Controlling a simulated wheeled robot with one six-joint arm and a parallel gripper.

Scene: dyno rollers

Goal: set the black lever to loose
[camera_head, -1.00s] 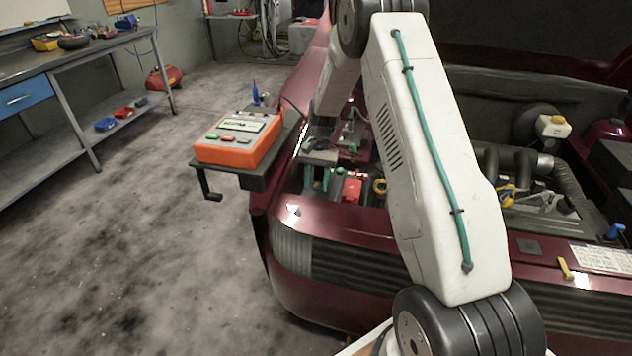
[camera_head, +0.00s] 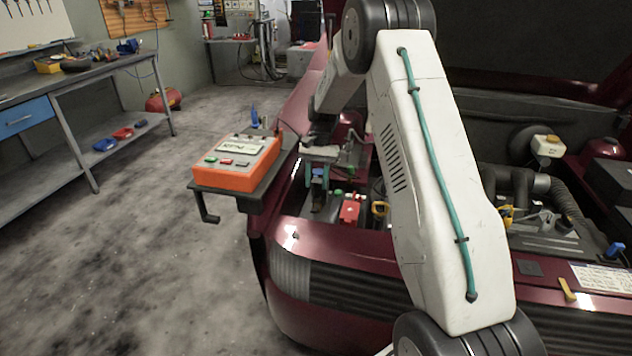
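A black crank-shaped lever (camera_head: 206,207) hangs below the front left corner of the dark shelf (camera_head: 232,192) at the car's left front corner. It drops down and ends in a short stub pointing right. An orange tester box (camera_head: 222,178) with a small display and several coloured buttons sits on that shelf. My gripper (camera_head: 320,172) is over the left side of the open engine bay, right of the orange box and apart from the lever. It is small and dark against the engine parts, so I cannot make out its fingers clearly. I see no loose or tight marking at the lever.
The dark red car (camera_head: 330,240) with its open engine bay fills the middle and right. A red block (camera_head: 350,212) is in the bay near my gripper. A workbench (camera_head: 90,65) stands at the left. The floor left of the car is clear.

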